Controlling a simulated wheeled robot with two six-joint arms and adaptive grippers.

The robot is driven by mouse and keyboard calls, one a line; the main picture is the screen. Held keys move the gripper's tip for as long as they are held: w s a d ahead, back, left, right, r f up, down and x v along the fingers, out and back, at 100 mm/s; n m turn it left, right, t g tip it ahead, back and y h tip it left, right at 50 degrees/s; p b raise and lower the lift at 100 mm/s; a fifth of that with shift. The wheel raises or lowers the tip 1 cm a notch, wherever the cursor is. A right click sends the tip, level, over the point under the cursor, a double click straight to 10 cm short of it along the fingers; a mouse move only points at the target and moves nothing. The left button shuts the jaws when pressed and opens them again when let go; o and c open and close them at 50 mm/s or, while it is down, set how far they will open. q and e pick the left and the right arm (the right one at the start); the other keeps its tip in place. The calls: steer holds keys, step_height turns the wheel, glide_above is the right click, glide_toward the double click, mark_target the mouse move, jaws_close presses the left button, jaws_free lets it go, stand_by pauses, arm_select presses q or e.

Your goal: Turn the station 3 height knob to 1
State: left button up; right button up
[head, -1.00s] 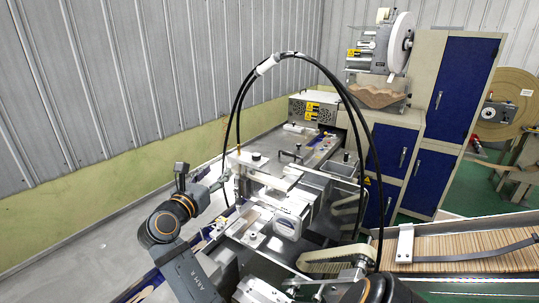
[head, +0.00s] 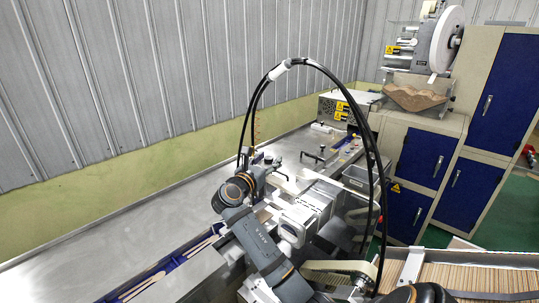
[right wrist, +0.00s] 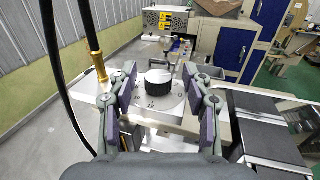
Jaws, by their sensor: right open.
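The height knob (right wrist: 158,82) is a short black cylinder with a pale top in the right wrist view. It sits on a light metal dial plate (right wrist: 160,103) with printed numbers, among them 10 and 15. I cannot read a clear pointer on the knob. My right gripper (right wrist: 160,74) is open, with one dark-padded finger on each side of the knob and a gap on both sides. In the head view my right gripper (head: 272,172) is small and partly hidden by its own wrist at the machine's near block. My left gripper is not in view.
Black hoses (head: 246,120) arch over the machine; one with a brass fitting (right wrist: 98,65) stands close left of the gripper. A tray of wooden sticks (head: 470,275) lies at the lower right. Blue-doored cabinets (head: 425,160) stand behind. A bare metal tabletop (head: 120,225) lies to the left.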

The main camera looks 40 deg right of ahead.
steer(key=shift+w+d, duration=0.25)
steer(key=shift+w, duration=0.05)
steer(key=shift+s+d, duration=0.1)
steer(key=shift+c, duration=0.5)
jaws_close()
